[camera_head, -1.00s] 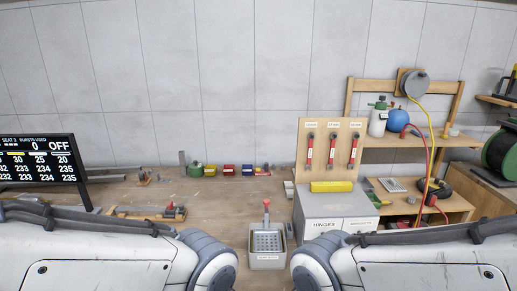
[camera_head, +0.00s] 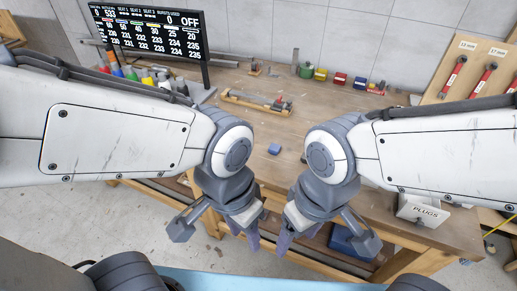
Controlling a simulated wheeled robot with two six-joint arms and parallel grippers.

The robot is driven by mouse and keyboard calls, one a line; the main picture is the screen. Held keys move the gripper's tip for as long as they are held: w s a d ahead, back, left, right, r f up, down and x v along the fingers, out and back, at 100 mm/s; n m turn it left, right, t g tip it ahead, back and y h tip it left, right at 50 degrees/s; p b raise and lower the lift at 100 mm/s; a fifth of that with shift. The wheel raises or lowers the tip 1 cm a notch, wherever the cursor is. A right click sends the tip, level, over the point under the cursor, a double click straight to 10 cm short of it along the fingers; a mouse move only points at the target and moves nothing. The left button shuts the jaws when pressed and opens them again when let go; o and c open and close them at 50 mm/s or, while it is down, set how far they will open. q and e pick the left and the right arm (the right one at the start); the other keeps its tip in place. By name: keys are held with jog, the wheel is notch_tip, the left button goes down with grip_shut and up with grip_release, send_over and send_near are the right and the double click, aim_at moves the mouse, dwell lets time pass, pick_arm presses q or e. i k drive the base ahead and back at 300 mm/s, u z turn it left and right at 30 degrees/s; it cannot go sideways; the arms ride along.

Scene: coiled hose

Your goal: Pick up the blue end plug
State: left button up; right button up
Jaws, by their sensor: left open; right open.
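A small blue block-like piece (camera_head: 274,149), which looks like the blue end plug, lies on the wooden workbench (camera_head: 240,110), between and beyond my two wrists. It is too small to make out its exact shape. My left gripper (camera_head: 246,234) is open and empty, pointing down near the front edge of the bench, nearer to me than the blue piece. My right gripper (camera_head: 289,238) is open and empty close beside it, also pointing down and nearer to me. Neither gripper touches the blue piece.
A box labelled PLUGS (camera_head: 427,212) stands at the bench's right front. A tool tray (camera_head: 256,103) and a row of coloured blocks (camera_head: 340,79) lie farther back. A scoreboard (camera_head: 147,31) stands behind coloured cones at left. Bench around the blue piece is clear.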

aim_at(274, 149)
jog(key=u, duration=0.05)
jog(key=k, duration=0.65)
jog(key=u, duration=0.55)
jog(key=i, duration=0.55)
jog(key=u, duration=0.5)
jog(key=i, duration=1.1)
jog(key=z, duration=0.7)
